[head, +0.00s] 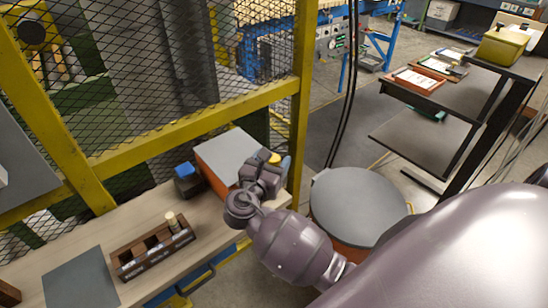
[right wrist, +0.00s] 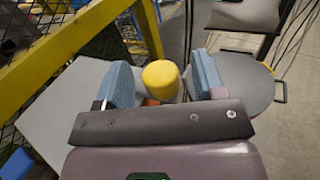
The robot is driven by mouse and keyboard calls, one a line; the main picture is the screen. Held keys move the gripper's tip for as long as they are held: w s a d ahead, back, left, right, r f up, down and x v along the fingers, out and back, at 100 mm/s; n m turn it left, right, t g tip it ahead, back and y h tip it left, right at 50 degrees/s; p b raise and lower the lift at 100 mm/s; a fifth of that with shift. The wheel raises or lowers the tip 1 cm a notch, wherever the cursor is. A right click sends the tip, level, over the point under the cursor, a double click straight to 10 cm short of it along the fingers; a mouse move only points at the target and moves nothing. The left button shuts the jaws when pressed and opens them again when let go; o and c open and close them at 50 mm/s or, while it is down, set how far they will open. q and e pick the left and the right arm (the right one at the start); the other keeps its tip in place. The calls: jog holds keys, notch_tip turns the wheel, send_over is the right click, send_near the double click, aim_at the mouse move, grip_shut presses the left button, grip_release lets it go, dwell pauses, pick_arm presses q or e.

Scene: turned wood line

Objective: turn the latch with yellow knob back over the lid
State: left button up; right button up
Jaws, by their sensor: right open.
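The box (head: 212,182) is orange with a flat grey lid (head: 229,148) and stands at the far end of the bench, by the yellow fence post. The lid also shows in the right wrist view (right wrist: 65,105). The yellow knob (head: 274,157) is at the lid's right edge; in the right wrist view the knob (right wrist: 160,82) stands between my two blue fingertips. My right gripper (head: 273,166) is open around the knob, with visible gaps on both sides (right wrist: 164,78). The latch arm under the knob is hidden by my gripper. My left gripper is out of view.
A dark wooden holder (head: 153,249) with a light peg (head: 171,219) and a grey mat (head: 80,283) are on the bench (head: 60,240). The yellow mesh fence (head: 200,128) runs close behind. A round grey-topped stand (head: 357,205) is at right.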

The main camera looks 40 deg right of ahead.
jog(key=b+v, duration=0.1)
jog(key=v, duration=0.9)
jog(key=shift+d, duration=0.1)
jog(key=s+d+f+m+y, duration=0.25)
jog(key=f+m+y, duration=0.5)
jog(key=f, duration=0.85)
jog(key=s+d+f+m+t+y+b, duration=0.1)
jog(key=s+f+m+y, duration=0.1)
jog(key=s+m+y, duration=0.2)
jog(key=s+f+m+t+y, duration=0.1)
jog(key=s+f+m+y, duration=0.2)
jog(key=s+m, duration=0.4)
jog(key=shift+d+m+y+b, duration=0.35)
jog(key=shift+d+m+b, duration=0.05)
jog(key=shift+m, duration=1.75)
jog(key=shift+s+f, duration=0.1)
jog(key=shift+f, duration=0.05)
